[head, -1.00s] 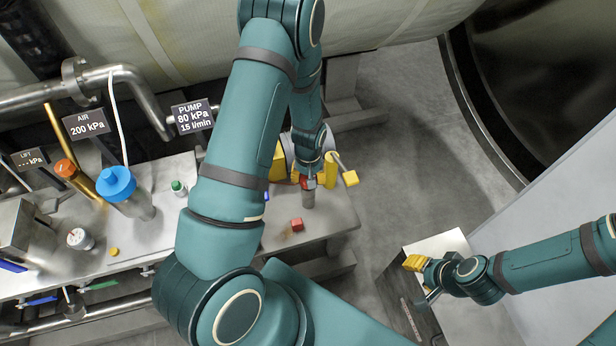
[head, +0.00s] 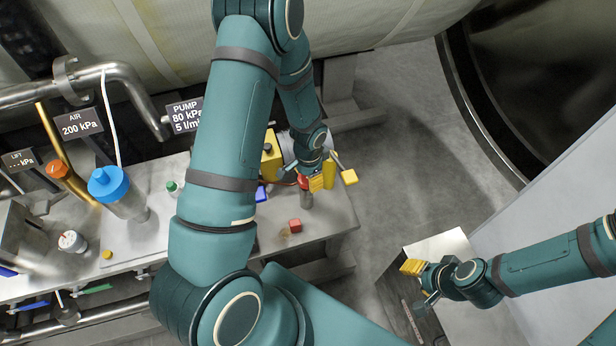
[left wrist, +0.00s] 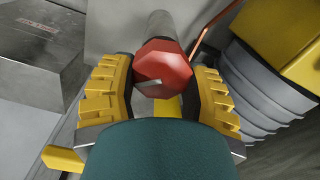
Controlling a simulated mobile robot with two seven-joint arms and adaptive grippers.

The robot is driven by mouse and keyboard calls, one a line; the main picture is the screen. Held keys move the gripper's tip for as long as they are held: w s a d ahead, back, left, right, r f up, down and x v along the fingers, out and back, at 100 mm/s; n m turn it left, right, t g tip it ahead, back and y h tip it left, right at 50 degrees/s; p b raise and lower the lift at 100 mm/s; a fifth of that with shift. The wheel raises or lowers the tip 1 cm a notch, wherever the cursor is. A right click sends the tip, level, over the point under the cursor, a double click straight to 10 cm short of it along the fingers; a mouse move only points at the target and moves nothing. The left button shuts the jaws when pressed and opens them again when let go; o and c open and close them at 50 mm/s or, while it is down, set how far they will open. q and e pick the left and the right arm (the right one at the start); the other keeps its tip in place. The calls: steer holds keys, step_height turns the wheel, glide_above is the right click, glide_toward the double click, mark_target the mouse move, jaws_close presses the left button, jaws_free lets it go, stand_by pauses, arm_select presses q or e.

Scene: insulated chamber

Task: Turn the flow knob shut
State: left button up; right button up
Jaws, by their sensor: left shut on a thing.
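The red flow knob (left wrist: 163,66) is faceted, with a pale pointer mark on its face, and sits on the end of a grey pipe (left wrist: 163,25). In the head view the knob (head: 303,181) shows at the back of the bench, partly covered by my gripper. My left gripper (left wrist: 162,76) is shut on the knob, with one yellow finger at each side. The pump sign (head: 183,116) reads 80 kPa and 5 l/min, its right edge hidden by my arm. My right gripper (head: 420,280) is away from the knob at the right; its opening is unclear.
A red block (head: 295,225) lies on the bench in front. A blue-capped cylinder (head: 108,183) stands left.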

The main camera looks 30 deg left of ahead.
arm_select(q)
steer(key=m, duration=0.3)
steer(key=shift+m, duration=0.3)
steer(key=shift+s+d+m, duration=0.1)
steer(key=shift+s+m, duration=0.05)
steer(key=shift+m, duration=1.65)
steer(key=o, duration=1.2)
steer(key=shift+r, duration=0.1)
step_height(320, 180, up, 12)
